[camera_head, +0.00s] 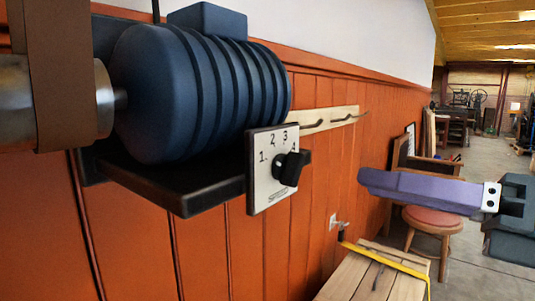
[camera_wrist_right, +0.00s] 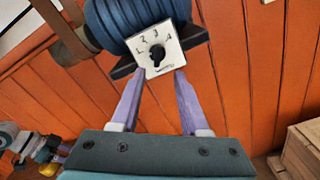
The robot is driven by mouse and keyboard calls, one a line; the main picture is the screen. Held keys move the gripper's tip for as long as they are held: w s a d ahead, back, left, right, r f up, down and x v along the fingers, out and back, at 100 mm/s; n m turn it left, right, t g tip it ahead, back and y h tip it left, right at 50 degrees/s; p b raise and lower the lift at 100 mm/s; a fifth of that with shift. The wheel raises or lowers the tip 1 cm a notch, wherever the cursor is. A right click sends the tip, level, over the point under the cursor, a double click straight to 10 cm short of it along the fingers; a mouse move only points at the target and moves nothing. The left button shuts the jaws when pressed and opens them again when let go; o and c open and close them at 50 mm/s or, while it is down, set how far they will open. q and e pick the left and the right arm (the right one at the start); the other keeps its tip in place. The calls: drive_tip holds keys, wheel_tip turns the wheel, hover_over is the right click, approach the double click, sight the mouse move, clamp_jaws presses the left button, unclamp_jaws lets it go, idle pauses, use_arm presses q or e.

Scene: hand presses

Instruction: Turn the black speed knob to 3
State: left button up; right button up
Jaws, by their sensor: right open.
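The black speed knob (camera_head: 291,167) sits on a white dial plate (camera_head: 262,190) marked 1, 2, 3, 4 on the front of a blue ribbed motor (camera_head: 190,95). The knob partly covers the 4 in the head view; I cannot tell its exact setting. It also shows in the right wrist view (camera_wrist_right: 157,53), beyond and between my fingertips. My right gripper (camera_head: 368,186) has purple fingers, is open and empty, and is to the right of the knob, apart from it. Its two fingers show spread in the wrist view (camera_wrist_right: 158,74).
The motor rests on a black shelf (camera_head: 180,190) against an orange panelled wall (camera_head: 130,250). A brown belt (camera_head: 62,75) runs over a metal pulley at left. A wooden box (camera_head: 360,280) with a yellow strap and a round stool (camera_head: 434,220) stand below right.

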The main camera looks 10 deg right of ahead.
sight(301, 170)
drive_tip(key=p+x, duration=0.2)
drive_tip(key=x, duration=0.6)
drive_tip(key=shift+s+a+p, duration=0.15)
drive_tip(key=shift+a+p, duration=0.1)
drive_tip(key=shift+p, duration=0.05)
drive_tip(key=shift+w+a, duration=0.45)
clamp_jaws()
